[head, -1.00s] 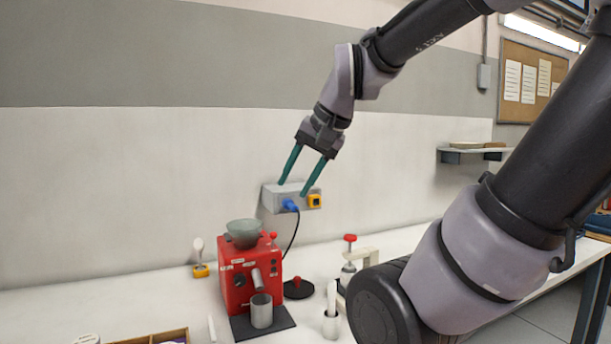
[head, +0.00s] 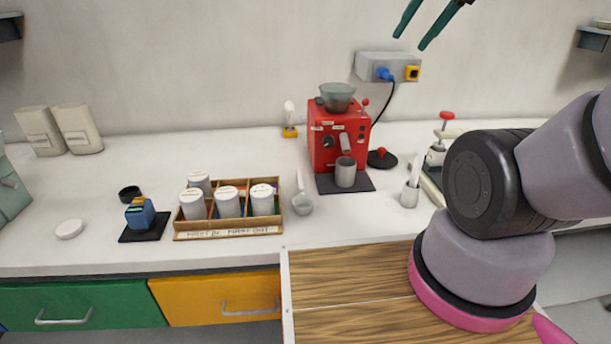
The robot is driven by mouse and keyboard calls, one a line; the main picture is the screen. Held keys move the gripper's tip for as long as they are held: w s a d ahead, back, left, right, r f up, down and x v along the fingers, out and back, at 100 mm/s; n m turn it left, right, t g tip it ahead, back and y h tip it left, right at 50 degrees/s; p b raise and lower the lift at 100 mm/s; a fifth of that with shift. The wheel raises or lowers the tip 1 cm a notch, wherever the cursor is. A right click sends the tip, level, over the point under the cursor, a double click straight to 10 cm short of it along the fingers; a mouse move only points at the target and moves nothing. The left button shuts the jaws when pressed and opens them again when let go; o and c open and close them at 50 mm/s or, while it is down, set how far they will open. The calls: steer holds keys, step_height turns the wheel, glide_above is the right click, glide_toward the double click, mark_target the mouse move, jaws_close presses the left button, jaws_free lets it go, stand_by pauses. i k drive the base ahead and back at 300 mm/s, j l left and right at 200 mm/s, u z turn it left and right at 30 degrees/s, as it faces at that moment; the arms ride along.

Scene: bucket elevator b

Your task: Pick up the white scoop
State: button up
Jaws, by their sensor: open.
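A pale scoop (head: 302,204) lies on the white counter, just right of the wooden tray, its thin handle pointing away to the back. Another white piece with a rounded top (head: 289,109) stands upright in a yellow holder by the wall; I cannot tell whether it is also a scoop. My gripper (head: 410,42) is at the top of the head view, only its two teal fingers showing. They are apart and empty, high above the counter and well away from the pale scoop.
The wooden tray (head: 228,236) holds several white-lidded jars. A red grinder (head: 322,150) with a grey cup (head: 345,172) stands right of the scoop. A small pot (head: 409,196) holds a white handle. A blue item (head: 140,212) sits on a black pad at left.

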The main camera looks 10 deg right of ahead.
mark_target(303, 204)
steer(key=k+j, duration=0.35)
steer(key=k+j+z, duration=0.15)
steer(key=j, duration=0.3)
steer(key=k+j+z, duration=0.1)
steer(key=k+j, duration=0.2)
steer(key=j, duration=0.15)
steer(key=k+j+z, duration=0.15)
steer(key=j, duration=0.25)
steer(key=i+j+z, duration=0.15)
steer(key=j, duration=0.65)
steer(key=j+z, duration=0.1)
steer(key=j, duration=0.7)
